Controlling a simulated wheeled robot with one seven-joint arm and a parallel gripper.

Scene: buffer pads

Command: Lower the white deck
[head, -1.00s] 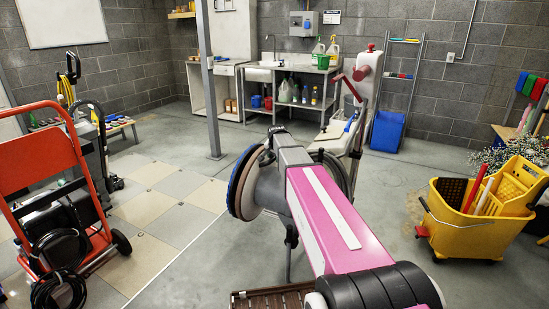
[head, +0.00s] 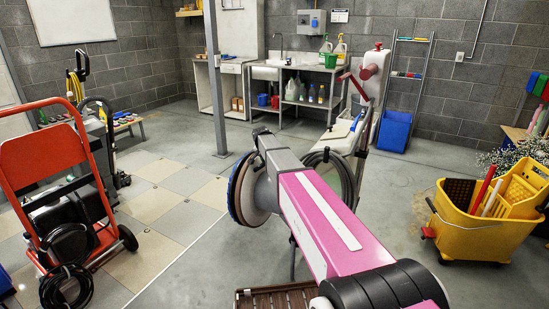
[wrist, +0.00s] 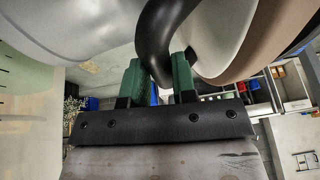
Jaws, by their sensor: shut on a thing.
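The white deck (head: 262,196) stands tilted on edge beside the end of my arm in the head view, with blue and brown layers at its left rim. In the wrist view its pale rounded surface (wrist: 225,35) fills the top, with a tan rim at right. My gripper (wrist: 157,75) shows in the wrist view, its green fingers shut around a curved black handle (wrist: 160,30). In the head view my arm hides the gripper and the handle. A white upright body with red handles (head: 372,68) stands behind; its link to the deck is hidden.
A black cable coil (head: 330,165) hangs behind my arm. A yellow mop bucket (head: 468,230) stands at right, an orange hand truck (head: 45,160) at left. A grey post (head: 214,90) rises behind. A brown grate (head: 278,298) lies below. Tiled floor (head: 150,205) at left is open.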

